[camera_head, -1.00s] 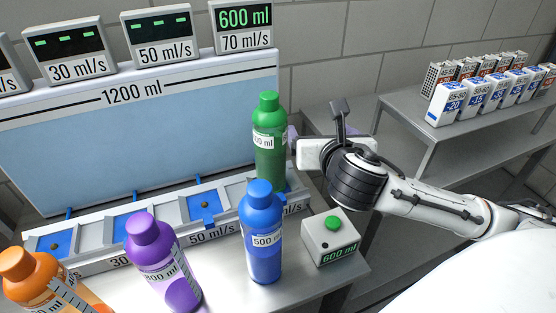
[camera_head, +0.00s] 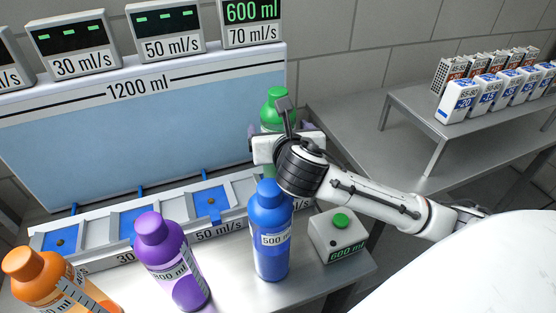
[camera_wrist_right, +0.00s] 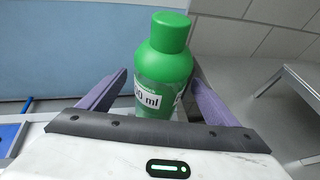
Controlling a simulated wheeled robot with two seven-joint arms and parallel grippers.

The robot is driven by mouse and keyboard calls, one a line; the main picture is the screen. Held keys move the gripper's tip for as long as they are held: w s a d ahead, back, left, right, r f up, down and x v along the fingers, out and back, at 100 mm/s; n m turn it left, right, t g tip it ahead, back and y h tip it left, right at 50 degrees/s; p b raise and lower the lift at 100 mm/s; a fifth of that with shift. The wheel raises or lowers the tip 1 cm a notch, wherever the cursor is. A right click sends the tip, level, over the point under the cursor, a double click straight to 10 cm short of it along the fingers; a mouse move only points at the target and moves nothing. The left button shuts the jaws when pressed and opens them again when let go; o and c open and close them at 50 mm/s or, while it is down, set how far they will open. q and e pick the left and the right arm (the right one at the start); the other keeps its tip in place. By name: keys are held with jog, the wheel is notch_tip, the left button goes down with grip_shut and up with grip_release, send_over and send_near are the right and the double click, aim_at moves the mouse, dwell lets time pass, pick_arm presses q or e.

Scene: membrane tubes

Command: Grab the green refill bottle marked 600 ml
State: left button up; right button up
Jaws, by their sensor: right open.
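The green bottle (camera_head: 275,104) stands upright at the right end of the dispenser, under the 70 ml/s display. In the head view my right gripper hides most of its body. In the right wrist view the green bottle (camera_wrist_right: 162,62) stands between the two purple fingers of my right gripper (camera_wrist_right: 160,95). Its label shows only in part, ending in "0 ml". The fingers are open, one on each side of the bottle, and a gap shows at the left finger. My left gripper is not in view.
A blue 500 ml bottle (camera_head: 270,240) stands in front of my right gripper, close to my arm. A button box (camera_head: 337,236) reading 600 ml is right of it. A purple bottle (camera_head: 172,265) and an orange bottle (camera_head: 50,285) stand left. Cartons (camera_head: 490,90) stand on a shelf at right.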

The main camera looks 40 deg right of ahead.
jog(key=shift+x, duration=1.2)
jog(key=c, duration=2.1)
jog(key=shift+r, duration=0.2)
grip_shut()
